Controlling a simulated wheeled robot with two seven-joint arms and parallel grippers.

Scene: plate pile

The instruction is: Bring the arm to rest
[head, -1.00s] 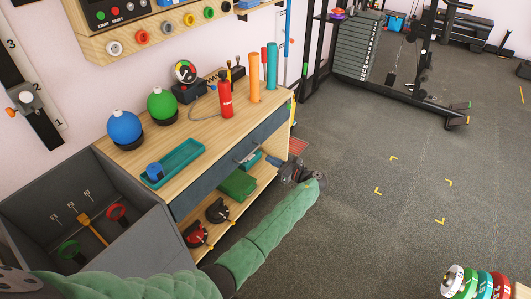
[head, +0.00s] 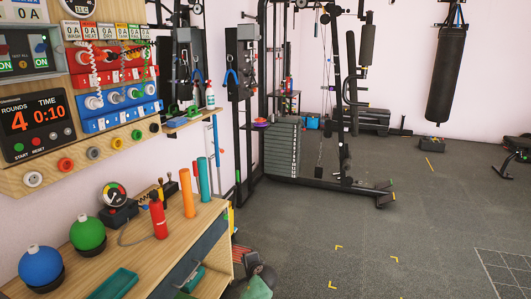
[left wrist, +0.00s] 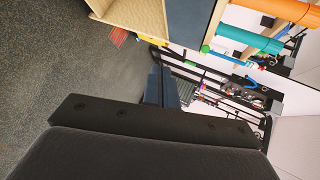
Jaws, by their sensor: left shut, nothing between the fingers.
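My left gripper (head: 252,262) shows at the bottom of the head view, dark grey, just right of the wooden workbench (head: 215,215). A bit of my green sleeve shows below it. In the left wrist view the gripper's dark fingers (left wrist: 160,82) are together, with nothing between them. The bench's corner stands beyond them at the top of that view. I cannot tell the exact gap between gripper and bench. My right arm and gripper are not in view.
On the bench stand a blue ball (head: 40,266), a green ball (head: 87,232), a red extinguisher-like bottle (head: 158,219) and orange and teal cylinders. A weight machine (head: 295,150) stands further back.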

